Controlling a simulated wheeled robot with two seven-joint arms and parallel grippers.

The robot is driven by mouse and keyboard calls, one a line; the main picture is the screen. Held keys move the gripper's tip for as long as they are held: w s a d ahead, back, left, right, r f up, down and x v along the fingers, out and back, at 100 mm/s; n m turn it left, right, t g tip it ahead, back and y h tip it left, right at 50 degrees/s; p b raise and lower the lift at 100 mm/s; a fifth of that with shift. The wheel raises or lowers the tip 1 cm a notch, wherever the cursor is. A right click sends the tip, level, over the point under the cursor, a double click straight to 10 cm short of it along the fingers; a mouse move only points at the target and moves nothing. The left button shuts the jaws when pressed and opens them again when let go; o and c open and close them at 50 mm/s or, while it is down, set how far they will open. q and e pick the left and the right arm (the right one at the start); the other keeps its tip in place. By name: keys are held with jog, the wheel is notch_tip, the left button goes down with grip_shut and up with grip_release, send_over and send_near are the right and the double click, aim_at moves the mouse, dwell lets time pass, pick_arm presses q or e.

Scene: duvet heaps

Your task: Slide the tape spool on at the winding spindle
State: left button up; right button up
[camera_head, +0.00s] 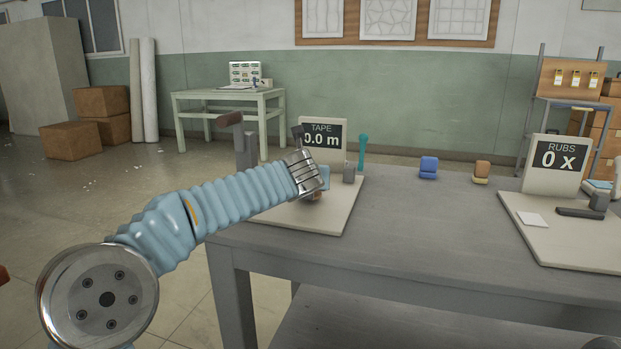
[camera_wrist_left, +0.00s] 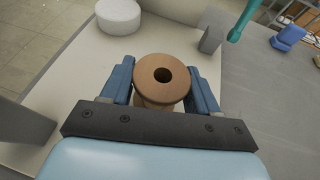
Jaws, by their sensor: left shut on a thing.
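My left gripper (camera_wrist_left: 161,88) has its blue fingers closed on both sides of the brown tape spool (camera_wrist_left: 161,72). The spool's round top and dark centre hole face the wrist camera. In the head view, my arm hides most of the spool, and the gripper (camera_head: 322,181) is over the pale winding board (camera_head: 335,215). A grey upright (camera_head: 245,148) with a brown crank handle (camera_head: 230,119) stands behind my arm; the spindle itself is not clearly visible. The spool is apart from the grey upright (camera_wrist_left: 20,125) in the wrist view. My right gripper is not in view.
Blue (camera_head: 428,168) and brown (camera_head: 481,172) objects stand beyond; the middle table is clear.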

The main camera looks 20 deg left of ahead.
pick_arm(q)
jog(key=shift+f+b, duration=0.4)
jog(key=shift+f, duration=0.2)
jog(key=o, duration=1.1)
jog(key=shift+o, duration=0.2)
jog(key=v, duration=1.4)
